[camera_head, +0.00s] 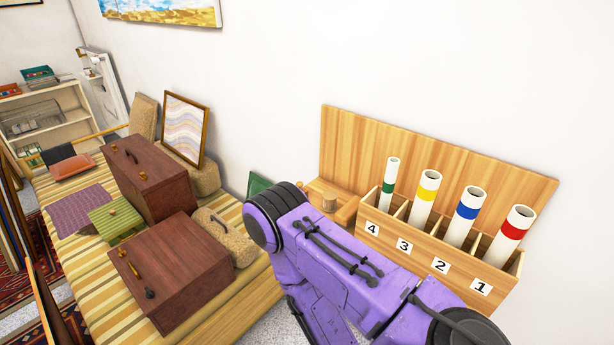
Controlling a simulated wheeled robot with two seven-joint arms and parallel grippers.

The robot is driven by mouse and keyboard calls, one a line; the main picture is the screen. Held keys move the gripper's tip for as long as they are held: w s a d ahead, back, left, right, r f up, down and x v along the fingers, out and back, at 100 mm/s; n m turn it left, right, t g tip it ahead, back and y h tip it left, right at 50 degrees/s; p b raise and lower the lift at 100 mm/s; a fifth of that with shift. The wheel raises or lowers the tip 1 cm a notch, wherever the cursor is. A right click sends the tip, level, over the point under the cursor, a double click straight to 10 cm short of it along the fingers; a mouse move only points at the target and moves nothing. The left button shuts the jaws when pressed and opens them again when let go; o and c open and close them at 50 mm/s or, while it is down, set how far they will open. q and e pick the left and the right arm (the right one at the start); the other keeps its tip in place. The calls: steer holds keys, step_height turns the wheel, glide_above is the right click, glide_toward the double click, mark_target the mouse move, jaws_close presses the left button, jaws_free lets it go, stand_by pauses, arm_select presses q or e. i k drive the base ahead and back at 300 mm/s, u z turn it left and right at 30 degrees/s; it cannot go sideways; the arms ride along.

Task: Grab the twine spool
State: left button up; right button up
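I cannot make out a twine spool for certain. A small tan round piece (329,203) stands on the light wooden ledge beside the numbered rack, partly behind my purple arm, and is too small to identify. My purple arm comes in from the lower right and crosses the middle of the view. Neither of my grippers shows.
A wooden rack (447,266) numbered 1 to 4 holds white tubes with coloured bands. On the left, a striped table (70,262) bears two dark red wooden boxes (178,270), a green box (115,218), tan padded blocks and a framed print (185,128). Shelves (50,138) stand behind.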

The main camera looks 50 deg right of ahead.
mark_target(330, 197)
steer(key=z, duration=0.05)
steer(key=i, duration=0.5)
steer(key=z, duration=2.15)
